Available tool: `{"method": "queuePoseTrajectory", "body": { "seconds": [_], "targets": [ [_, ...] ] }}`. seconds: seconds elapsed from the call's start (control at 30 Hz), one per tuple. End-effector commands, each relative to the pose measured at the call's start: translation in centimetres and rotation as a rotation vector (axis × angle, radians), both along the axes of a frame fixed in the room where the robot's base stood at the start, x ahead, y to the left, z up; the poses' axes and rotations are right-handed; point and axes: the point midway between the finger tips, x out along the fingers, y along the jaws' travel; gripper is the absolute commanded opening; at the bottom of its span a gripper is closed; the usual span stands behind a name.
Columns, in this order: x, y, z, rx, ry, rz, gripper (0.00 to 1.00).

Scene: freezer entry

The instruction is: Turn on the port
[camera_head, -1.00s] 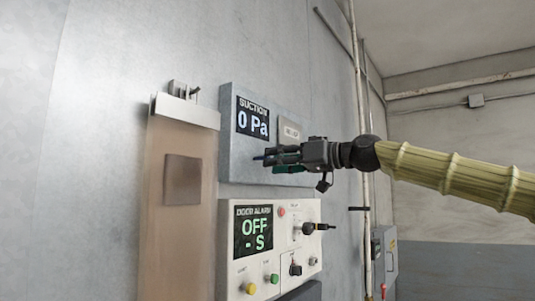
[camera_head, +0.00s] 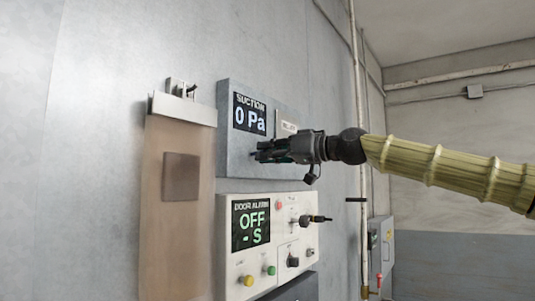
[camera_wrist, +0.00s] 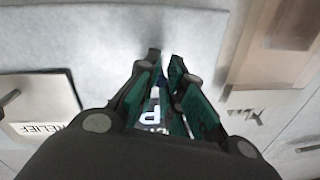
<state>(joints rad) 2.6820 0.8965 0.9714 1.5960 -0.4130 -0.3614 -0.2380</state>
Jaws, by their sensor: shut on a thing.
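The grey suction panel (camera_head: 228,135) is on the wall, and its display (camera_head: 250,115) reads 0 Pa. A pale label plate (camera_head: 288,128) sits to the right of the display. In the wrist view the plate (camera_wrist: 50,92) reads RELIEF. My gripper (camera_head: 256,155) is at the panel just below the display, reaching in from the right. In the wrist view its green-padded fingers (camera_wrist: 163,68) close around a small dark piece between their tips. The fingers hide most of this piece, and part of the display shows between them.
A door alarm box (camera_head: 225,255) reading OFF hangs just below, with buttons and a dark switch (camera_head: 310,220) sticking out. A brown translucent strip (camera_head: 160,230) hangs on the left. A pipe (camera_head: 362,130) and a grey box (camera_head: 388,250) stand on the right.

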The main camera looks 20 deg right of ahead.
Motion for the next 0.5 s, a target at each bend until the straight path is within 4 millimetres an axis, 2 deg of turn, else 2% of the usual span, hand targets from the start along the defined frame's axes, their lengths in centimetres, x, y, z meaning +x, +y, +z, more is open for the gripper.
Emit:
{"method": "queuePoseTrajectory", "body": {
  "seconds": [0.27, 0.5],
  "targets": [
    [0.21, 0.14, 0.08, -0.029, 0.034, -0.001, 0.0],
    [0.27, 0.28, 0.7, -0.106, 0.133, -0.001, 0.0]
  ]
}}
